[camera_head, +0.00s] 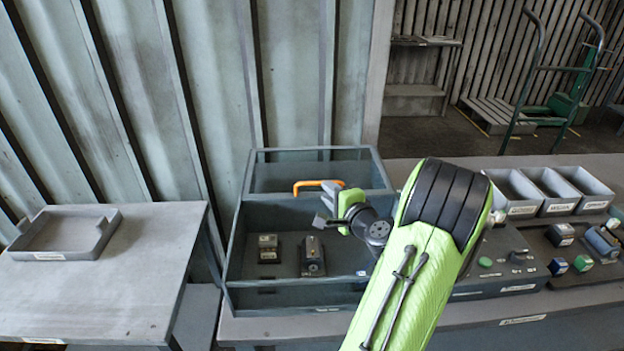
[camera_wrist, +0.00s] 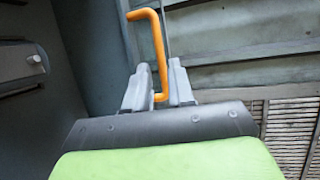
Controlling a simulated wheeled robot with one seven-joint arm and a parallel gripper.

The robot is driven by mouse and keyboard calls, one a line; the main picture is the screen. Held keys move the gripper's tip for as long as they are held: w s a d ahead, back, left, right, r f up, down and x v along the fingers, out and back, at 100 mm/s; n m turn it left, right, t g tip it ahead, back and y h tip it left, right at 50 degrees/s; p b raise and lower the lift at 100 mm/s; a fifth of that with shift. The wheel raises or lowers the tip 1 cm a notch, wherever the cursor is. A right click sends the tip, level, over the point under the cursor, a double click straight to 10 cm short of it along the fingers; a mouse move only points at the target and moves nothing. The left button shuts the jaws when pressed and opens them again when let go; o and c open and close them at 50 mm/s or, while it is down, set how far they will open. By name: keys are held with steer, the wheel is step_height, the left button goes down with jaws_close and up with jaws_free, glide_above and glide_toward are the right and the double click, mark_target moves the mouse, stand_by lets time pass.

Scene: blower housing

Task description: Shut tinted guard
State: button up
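The tinted guard (camera_head: 285,172) is a dark see-through panel in a grey frame at the back of the blue-grey housing (camera_head: 232,265). Its orange bar handle (camera_head: 318,183) runs along the panel's lower part, and the handle also shows large in the wrist view (camera_wrist: 158,50). The front of the housing is uncovered, and the parts inside show. My gripper (camera_head: 326,205) is beside the handle, above the housing. In the wrist view my grey fingers (camera_wrist: 158,88) stand apart, with the handle's near end between them in the picture. I cannot tell whether they touch it.
Small dark blocks (camera_head: 268,248) and a fitting (camera_head: 313,256) sit inside the housing. A control panel with a green button (camera_head: 485,262) lies to its right, with grey bins (camera_head: 550,190) beyond. A shallow tray (camera_head: 65,232) is on the left table. Corrugated wall stands close behind.

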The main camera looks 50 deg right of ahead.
mark_target(319, 184)
steer(key=p+x, duration=0.1)
steer(key=x, duration=0.7)
steer(key=shift+w, duration=0.15)
jaws_close()
